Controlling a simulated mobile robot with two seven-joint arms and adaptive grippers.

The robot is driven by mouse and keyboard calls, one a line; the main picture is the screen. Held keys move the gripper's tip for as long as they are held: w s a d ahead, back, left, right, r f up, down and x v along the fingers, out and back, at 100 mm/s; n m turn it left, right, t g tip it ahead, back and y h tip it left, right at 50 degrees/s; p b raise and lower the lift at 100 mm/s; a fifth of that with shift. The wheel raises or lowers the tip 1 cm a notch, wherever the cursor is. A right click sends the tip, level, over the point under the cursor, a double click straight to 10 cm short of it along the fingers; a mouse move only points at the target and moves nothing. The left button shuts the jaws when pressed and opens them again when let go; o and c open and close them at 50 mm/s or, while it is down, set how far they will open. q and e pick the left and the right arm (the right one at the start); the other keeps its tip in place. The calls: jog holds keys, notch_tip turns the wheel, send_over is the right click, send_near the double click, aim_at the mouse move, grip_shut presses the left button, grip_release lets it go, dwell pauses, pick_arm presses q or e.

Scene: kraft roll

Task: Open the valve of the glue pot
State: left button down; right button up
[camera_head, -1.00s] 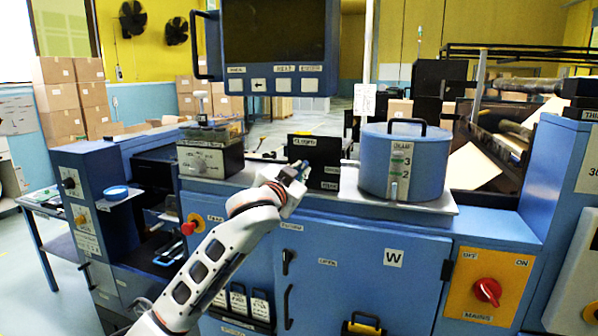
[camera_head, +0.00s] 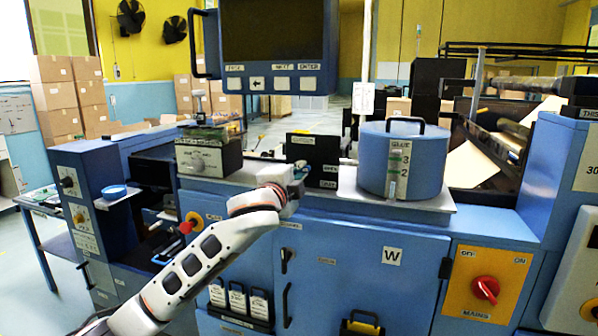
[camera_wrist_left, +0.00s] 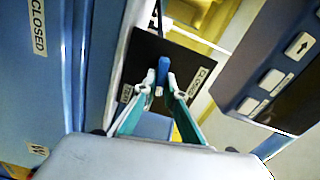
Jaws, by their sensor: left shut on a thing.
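The glue pot (camera_head: 403,165) is a blue drum with a black top handle, a "GLUE" label and a level strip marked 3 and 2. To its left stands a black valve plate (camera_head: 313,148) with a white label at its upper left and another at its lower right. My left gripper (camera_head: 300,168) is in front of this plate. In the left wrist view my left gripper (camera_wrist_left: 161,88) is shut on a blue valve lever (camera_wrist_left: 162,70), with the black plate (camera_wrist_left: 185,62) behind it. The lever is mostly hidden by my gripper in the head view. My right gripper is out of view.
A grey box with a knob (camera_head: 208,158) stands left of the plate. A screen console (camera_head: 275,50) hangs above. Below are a blue cabinet door (camera_head: 370,265) marked W and a yellow mains panel with a red knob (camera_head: 485,290). A red button (camera_head: 186,227) is near my arm.

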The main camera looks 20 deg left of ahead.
pick_arm(q)
jog(key=shift+r+m, duration=0.2)
jog(key=shift+m, duration=0.6)
jog(key=shift+a, duration=0.1)
jog(key=c, duration=2.1)
grip_release()
jog(key=s, duration=1.1)
jog(key=shift+s+a+f, duration=0.15)
jog(key=shift+s+f, duration=0.1)
jog(key=shift+s, duration=0.1)
